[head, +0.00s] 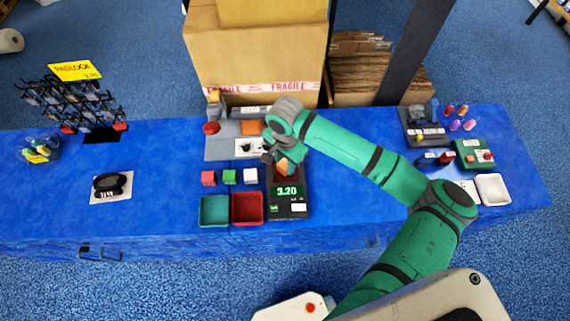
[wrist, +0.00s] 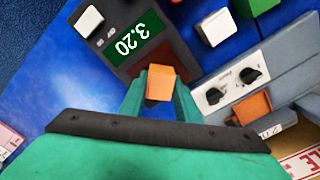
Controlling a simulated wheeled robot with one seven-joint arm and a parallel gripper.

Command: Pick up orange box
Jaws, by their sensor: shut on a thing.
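My gripper (head: 277,158) is shut on a small orange box (wrist: 161,82). In the head view the orange box (head: 284,168) shows just below the fingers, over the dark red plate of the scale. In the wrist view the box sits between the two green fingertips (wrist: 160,88). I cannot tell whether its underside touches the plate. The black scale (head: 274,213) has a green display reading 3.20. Another orange piece (wrist: 252,108) lies on the grey machine with knobs, and it also shows in the head view (head: 250,128).
Red (head: 208,178), green (head: 229,177) and white (head: 250,176) cubes stand left of the scale. A green tray (head: 202,211) and a red tray (head: 236,209) lie in front of them. Large cartons (head: 255,60) stand behind.

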